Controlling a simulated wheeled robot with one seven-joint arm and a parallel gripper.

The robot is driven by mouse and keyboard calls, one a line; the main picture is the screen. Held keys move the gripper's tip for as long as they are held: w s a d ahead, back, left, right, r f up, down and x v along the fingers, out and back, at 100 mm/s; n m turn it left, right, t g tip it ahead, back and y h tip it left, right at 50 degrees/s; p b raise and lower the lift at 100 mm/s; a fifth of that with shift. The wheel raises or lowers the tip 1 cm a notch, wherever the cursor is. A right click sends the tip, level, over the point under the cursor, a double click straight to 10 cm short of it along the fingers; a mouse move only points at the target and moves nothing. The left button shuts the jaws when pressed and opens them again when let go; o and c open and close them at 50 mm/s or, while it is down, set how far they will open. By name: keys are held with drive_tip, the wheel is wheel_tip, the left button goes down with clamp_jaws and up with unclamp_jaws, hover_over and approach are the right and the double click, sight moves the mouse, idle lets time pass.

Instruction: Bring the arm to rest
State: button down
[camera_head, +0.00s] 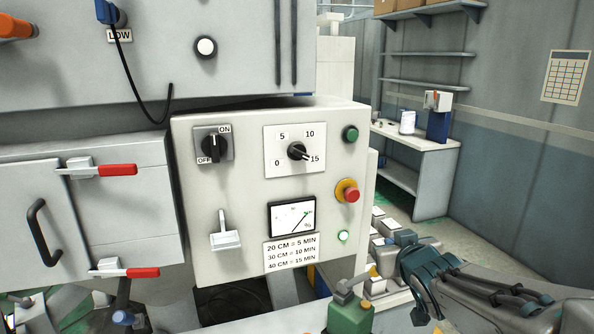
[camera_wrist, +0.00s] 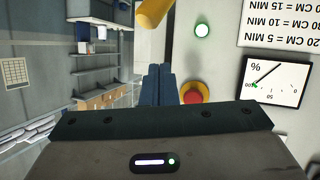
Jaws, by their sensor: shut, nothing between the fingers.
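My gripper (camera_wrist: 157,85) shows in the wrist view with its two dark blue fingers together and nothing between them. In the wrist view the fingers appear beside the red emergency button (camera_wrist: 195,97); I cannot tell the gap in depth. That red button (camera_head: 352,195) is unobstructed in the head view.
The panel carries an ON/OFF knob (camera_head: 213,148), a dial (camera_head: 297,151) pointing near 15, a gauge (camera_head: 292,219) and a lit green lamp (camera_head: 343,237). Red-handled latches (camera_head: 117,170) are at left. A green container (camera_head: 350,316) stands low near my arm. Open floor (camera_head: 440,228) lies behind.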

drive_tip(key=s+a+f+g, duration=0.1)
drive_tip(key=s+f+g, duration=0.2)
drive_tip(key=s, duration=0.4)
drive_tip(key=s+a+f+m+g, duration=0.1)
drive_tip(key=s+a+f+g, duration=0.1)
drive_tip(key=s+f+g, duration=0.2)
drive_tip(key=s+a+f+g, duration=0.2)
drive_tip(key=s+f+g, duration=0.2)
drive_tip(key=s, duration=0.5)
drive_tip(key=shift+s+a+m, duration=0.15)
drive_tip(key=shift+s+m, duration=0.15)
drive_tip(key=shift+s, duration=0.05)
